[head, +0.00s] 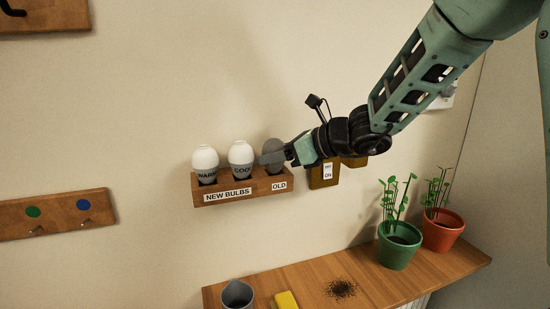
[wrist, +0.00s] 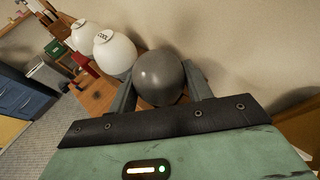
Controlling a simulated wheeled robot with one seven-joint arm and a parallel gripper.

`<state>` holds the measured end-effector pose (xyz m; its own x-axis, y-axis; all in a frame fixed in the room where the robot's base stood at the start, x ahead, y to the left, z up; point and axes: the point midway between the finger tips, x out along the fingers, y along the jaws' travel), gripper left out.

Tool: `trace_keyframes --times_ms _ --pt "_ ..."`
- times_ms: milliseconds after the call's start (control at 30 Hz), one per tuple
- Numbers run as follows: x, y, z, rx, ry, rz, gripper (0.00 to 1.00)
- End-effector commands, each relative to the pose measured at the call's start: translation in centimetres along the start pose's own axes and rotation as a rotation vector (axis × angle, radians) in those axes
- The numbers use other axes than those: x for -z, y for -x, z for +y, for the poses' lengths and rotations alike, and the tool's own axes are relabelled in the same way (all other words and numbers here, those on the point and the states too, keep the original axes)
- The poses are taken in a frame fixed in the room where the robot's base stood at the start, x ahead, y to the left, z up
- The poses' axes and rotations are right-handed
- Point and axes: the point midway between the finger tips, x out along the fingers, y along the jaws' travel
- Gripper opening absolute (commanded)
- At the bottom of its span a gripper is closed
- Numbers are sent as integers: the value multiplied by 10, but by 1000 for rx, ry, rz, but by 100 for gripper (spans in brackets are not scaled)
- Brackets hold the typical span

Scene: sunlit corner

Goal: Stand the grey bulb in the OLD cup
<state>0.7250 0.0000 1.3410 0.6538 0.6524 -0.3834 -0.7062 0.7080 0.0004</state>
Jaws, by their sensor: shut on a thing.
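The grey bulb (head: 273,151) is at the right end of the wooden wall rack (head: 240,195), above the part labelled OLD (head: 279,186). My gripper (head: 272,158) is shut on the grey bulb, with a finger on either side of it in the wrist view (wrist: 160,78). The bulb looks upright, its lower part in or just over the OLD cup. The cup itself is hidden, so I cannot tell whether the bulb rests on its bottom.
White bulbs marked WARM (head: 205,161) and COOL (head: 240,155) stand left of my gripper in the rack. A wooden switch plate (head: 324,175) is close on the right. Below, a shelf (head: 310,296) holds a grey cup (head: 237,295), a yellow block (head: 286,300), dark soil and potted plants (head: 398,250).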

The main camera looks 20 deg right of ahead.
Motion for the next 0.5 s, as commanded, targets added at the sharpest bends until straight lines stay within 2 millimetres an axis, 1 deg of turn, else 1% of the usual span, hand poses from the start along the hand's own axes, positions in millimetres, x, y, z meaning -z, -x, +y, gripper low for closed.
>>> trace_keyframes --times_ms 167,333,367,500 --pt "-2 1 0 0 1 0 27" --pt "2 -1 0 0 2 0 27" --pt "1 -1 0 0 2 0 58" --pt "1 0 0 0 1 0 59"
